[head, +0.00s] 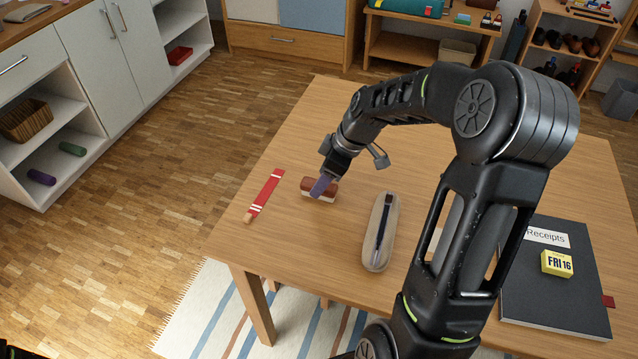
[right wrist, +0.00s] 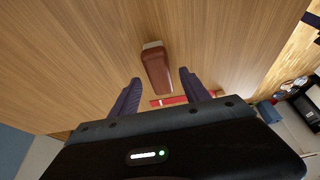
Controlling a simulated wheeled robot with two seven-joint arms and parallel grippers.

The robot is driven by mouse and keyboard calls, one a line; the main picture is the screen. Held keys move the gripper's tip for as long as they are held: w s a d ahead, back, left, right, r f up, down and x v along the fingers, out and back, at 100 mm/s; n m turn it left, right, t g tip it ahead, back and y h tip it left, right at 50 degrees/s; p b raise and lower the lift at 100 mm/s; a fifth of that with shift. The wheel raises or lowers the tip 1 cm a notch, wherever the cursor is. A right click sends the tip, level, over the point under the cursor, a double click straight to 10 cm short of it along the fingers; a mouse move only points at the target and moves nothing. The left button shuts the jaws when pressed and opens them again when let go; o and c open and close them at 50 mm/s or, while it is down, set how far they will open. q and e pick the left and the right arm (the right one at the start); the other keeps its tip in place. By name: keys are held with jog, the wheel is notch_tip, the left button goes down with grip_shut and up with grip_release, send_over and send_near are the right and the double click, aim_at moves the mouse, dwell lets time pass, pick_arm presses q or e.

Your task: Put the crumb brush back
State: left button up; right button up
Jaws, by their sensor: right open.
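The crumb brush (head: 325,187) has a brown body and a pale bristle edge, and it lies on the wooden table near the table's left side. In the right wrist view the brush (right wrist: 157,70) shows between and just beyond my fingertips, with its pale part at the far end. My right gripper (head: 322,184) is over the brush and partly hides it. Its purple fingers (right wrist: 160,80) are open, one to each side of the brush's near end, with gaps on both sides. My left gripper is not in view.
A red strip with white bands (head: 266,192) lies left of the brush. A beige oval tray (head: 370,256) holding a dark pen-like item lies to the right. A black Receipts binder (head: 560,305) bears a yellow calendar block (head: 557,263). White open shelves (head: 85,140) stand at the left.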

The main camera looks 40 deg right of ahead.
jog(key=v, duration=0.9)
dwell(0.3)
